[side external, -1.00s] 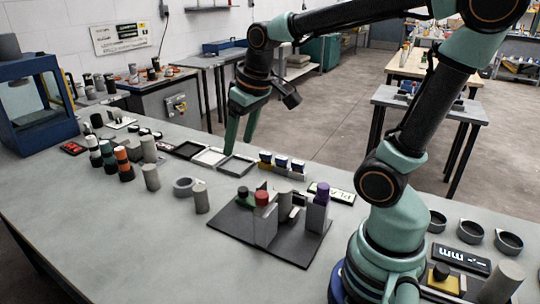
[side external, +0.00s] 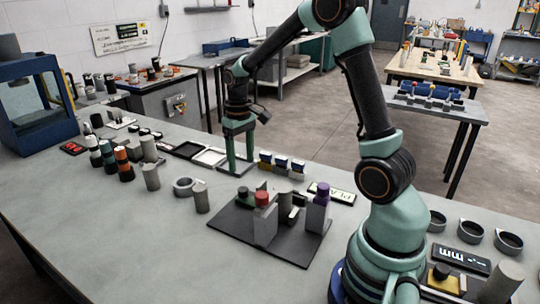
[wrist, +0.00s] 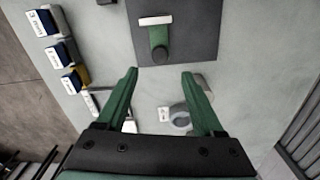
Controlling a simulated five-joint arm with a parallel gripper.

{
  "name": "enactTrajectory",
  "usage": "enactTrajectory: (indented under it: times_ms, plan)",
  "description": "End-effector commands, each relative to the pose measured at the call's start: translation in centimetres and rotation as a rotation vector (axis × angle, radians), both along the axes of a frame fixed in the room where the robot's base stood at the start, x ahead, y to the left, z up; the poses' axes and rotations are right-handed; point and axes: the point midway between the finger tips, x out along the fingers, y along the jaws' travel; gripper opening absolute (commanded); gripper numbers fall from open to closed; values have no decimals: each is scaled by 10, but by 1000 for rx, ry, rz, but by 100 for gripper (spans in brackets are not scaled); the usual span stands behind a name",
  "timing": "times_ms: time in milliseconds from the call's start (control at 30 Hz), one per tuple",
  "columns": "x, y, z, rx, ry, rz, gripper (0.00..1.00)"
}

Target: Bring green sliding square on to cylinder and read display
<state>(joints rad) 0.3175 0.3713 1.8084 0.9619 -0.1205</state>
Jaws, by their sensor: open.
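My gripper (side external: 240,168) is open and empty, its green fingers pointing down over the far middle of the bench, behind the dark plate. In the wrist view its two fingers (wrist: 160,78) stand apart over the bench. A green piece with a white bar (wrist: 158,40) lies on the dark plate (wrist: 196,50), ahead of the fingertips and apart from them. In the side view the plate (side external: 228,227) carries a dark green round piece (side external: 243,193), a red-topped grey block (side external: 264,222) and a purple-topped one (side external: 317,214). I cannot tell which is the sliding square. A display marked mm (side external: 462,259) is at front right.
A grey ring (side external: 184,187) and upright grey cylinders (side external: 151,177) stand left of the plate. The bench front is clear.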

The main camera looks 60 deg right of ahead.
Motion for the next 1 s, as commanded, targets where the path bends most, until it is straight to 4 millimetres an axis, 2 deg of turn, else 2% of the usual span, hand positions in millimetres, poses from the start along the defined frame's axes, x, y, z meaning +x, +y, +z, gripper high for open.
enactTrajectory:
  times_ms: [33, 200, 400, 600, 867, 900, 967, 1000]
  plan:
    - [-1, 1, -12, 2, 7, 0, 69]
    - [-2, 1, -45, 2, 6, 1, 69]
    - [-1, 1, -74, 2, 4, 1, 69]
    - [0, 1, -86, 0, 1, 1, 69]
    - [0, 0, -88, 0, 0, 1, 69]
    - [0, 0, -88, 0, 0, 1, 65]
    - [0, 0, -87, 0, 0, 1, 42]
    - [0, 0, -87, 0, 0, 1, 27]
